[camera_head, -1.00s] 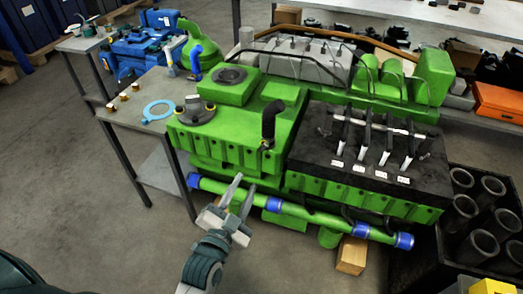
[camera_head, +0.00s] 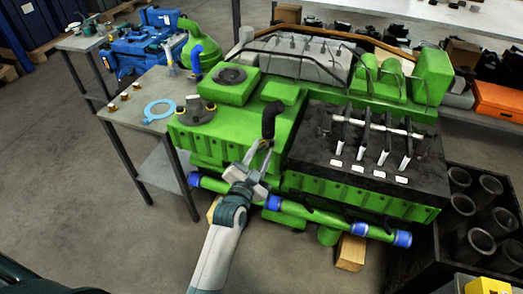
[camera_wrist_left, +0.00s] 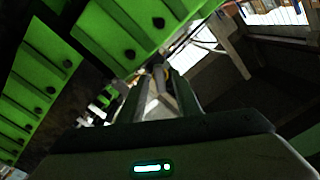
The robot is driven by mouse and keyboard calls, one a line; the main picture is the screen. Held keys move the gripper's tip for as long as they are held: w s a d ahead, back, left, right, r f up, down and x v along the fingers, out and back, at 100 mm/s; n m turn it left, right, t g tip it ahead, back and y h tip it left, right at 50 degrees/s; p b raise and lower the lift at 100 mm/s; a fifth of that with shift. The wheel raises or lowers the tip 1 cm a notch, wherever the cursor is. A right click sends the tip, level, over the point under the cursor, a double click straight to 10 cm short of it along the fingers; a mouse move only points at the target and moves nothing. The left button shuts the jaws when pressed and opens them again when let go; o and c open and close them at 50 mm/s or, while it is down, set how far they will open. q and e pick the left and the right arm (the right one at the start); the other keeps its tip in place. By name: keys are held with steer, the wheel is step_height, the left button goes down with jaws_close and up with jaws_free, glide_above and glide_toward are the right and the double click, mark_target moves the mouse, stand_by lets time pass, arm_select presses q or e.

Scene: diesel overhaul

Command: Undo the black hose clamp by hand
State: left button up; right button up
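The black hose (camera_head: 269,118) is a bent elbow standing at the front edge of the green engine, seen in the head view. Its lower end has a small band, where the black clamp is too small and dark to make out clearly. My left gripper (camera_head: 261,150) is right at this lower end, its two fingers apart and pointing up at it. In the left wrist view the fingers (camera_wrist_left: 162,88) stand apart, with a small pale and brownish shape between or behind them. I cannot tell whether they touch the clamp. My right gripper is out of view.
The green engine block (camera_head: 215,150) fills the middle, with a green pipe with blue joints (camera_head: 313,214) along its lower front. A black crate of cylinder liners (camera_head: 455,240) stands at the right.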

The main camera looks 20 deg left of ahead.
arm_select(q)
steer(key=shift+w, duration=0.1)
steer(key=shift+c, duration=0.5)
jaws_close()
